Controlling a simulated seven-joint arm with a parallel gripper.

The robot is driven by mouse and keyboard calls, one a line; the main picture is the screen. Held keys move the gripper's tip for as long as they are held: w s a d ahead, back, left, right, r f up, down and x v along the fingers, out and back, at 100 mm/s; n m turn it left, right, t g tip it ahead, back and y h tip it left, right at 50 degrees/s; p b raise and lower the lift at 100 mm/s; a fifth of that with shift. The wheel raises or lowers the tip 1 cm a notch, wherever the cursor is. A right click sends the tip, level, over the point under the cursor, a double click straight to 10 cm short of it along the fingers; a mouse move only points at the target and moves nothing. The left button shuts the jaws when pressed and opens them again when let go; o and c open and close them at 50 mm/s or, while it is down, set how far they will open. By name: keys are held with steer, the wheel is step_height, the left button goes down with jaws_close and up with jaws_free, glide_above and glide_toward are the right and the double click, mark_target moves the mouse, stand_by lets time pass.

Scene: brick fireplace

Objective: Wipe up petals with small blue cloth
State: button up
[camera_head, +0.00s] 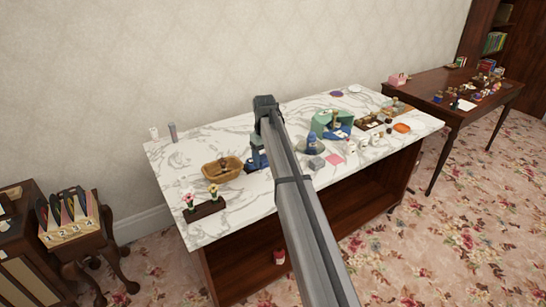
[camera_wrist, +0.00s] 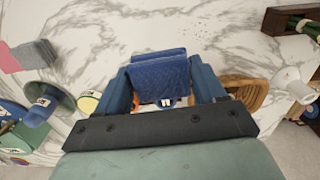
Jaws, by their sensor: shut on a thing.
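My gripper (camera_wrist: 161,88) is shut on a folded small blue cloth (camera_wrist: 160,72), which hangs between its two blue fingers in the wrist view. In the head view my gripper (camera_head: 258,150) is over the marble tabletop (camera_head: 200,150), right of the basket, with the cloth (camera_head: 258,160) partly hidden by my arm. Small dark specks that look like petals (camera_wrist: 200,24) lie scattered on the marble in the wrist view, beyond the cloth and apart from it. I cannot make out the petals in the head view.
A wicker basket (camera_head: 222,168) stands left of my gripper. A dark flower holder (camera_head: 205,209) sits near the front left edge. A grey block (camera_head: 317,163), a pink pad (camera_head: 335,159) and a blue bottle (camera_head: 312,142) stand to the right. Marble around the specks is clear.

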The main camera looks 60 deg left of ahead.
glide_above(241, 197)
steer(key=f, duration=0.2)
steer(key=shift+w+f, duration=0.15)
steer(key=shift+f, duration=2.8)
step_height(241, 197, down, 2)
steer(key=shift+f, duration=0.1)
steer(key=shift+w, duration=0.9)
steer(key=shift+c, duration=0.3)
steer(key=shift+w, duration=3)
steer(key=shift+s, duration=3.85)
steer(key=shift+s+r, duration=0.15)
steer(key=shift+r, duration=0.15)
step_height(241, 197, up, 8)
steer(key=shift+f, duration=0.1)
